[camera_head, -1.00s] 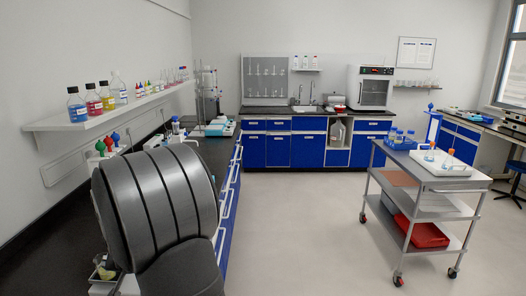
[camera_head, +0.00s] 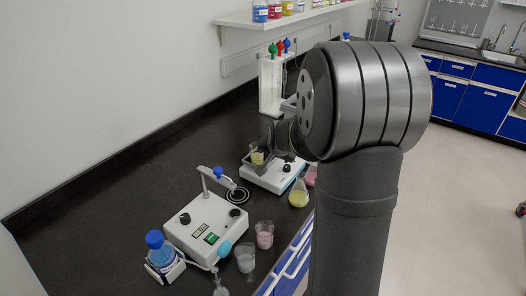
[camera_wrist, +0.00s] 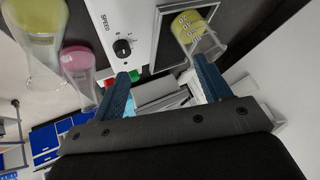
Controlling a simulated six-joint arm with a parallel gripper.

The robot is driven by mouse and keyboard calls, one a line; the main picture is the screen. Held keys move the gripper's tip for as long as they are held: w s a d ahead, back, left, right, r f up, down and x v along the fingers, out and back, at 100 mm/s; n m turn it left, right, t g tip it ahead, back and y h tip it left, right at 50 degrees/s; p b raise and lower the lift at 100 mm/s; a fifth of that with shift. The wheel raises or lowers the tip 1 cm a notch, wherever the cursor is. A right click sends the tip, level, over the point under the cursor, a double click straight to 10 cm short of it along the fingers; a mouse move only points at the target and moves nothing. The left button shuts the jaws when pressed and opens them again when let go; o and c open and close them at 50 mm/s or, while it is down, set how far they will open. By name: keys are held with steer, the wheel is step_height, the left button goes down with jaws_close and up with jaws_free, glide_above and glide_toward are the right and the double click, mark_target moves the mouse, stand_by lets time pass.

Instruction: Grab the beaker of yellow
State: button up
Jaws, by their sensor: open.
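The beaker of yellow (camera_head: 257,158) is a small clear beaker with yellow liquid and white markings. It stands on the plate of a white stirrer (camera_head: 270,178). In the wrist view the beaker (camera_wrist: 190,26) is at the top right, its rim close to the right finger. My gripper (camera_wrist: 160,82) is open and empty, with its two blue fingers apart. In the head view my arm comes in from the right, and its wrist end is close beside the beaker; the fingers are hard to make out there.
A yellow conical flask (camera_head: 298,195) and a pink vessel (camera_head: 311,176) stand right of the stirrer. Nearer are another white device (camera_head: 207,228), two beakers and a blue-capped bottle (camera_head: 158,250). A rack (camera_head: 270,88) stands behind. The black bench is clear at left.

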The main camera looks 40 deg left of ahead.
steer(key=a+r+n+g+h, duration=0.1)
steer(key=a+r+n+g, duration=0.15)
steer(key=r, duration=0.45)
steer(key=n+h, duration=0.2)
glide_toward(257, 152)
steer(key=w+f, duration=0.1)
steer(key=f, duration=0.1)
steer(key=w+a+f, duration=0.1)
steer(key=f, duration=0.1)
steer(key=w+f, duration=0.2)
steer(key=shift+w+a, duration=0.1)
steer(key=shift+a, duration=0.25)
steer(key=shift+s+a+x, duration=0.1)
steer(key=shift+s+x, duration=0.05)
steer(key=shift+x, duration=0.75)
steer(key=shift+s+a+x, duration=0.1)
steer(key=shift+x, duration=0.75)
steer(key=shift+s+a+x, duration=0.1)
steer(key=shift+s+x, duration=0.05)
steer(key=shift+x, duration=0.75)
steer(key=shift+c, duration=0.4)
steer(key=c, duration=1.1)
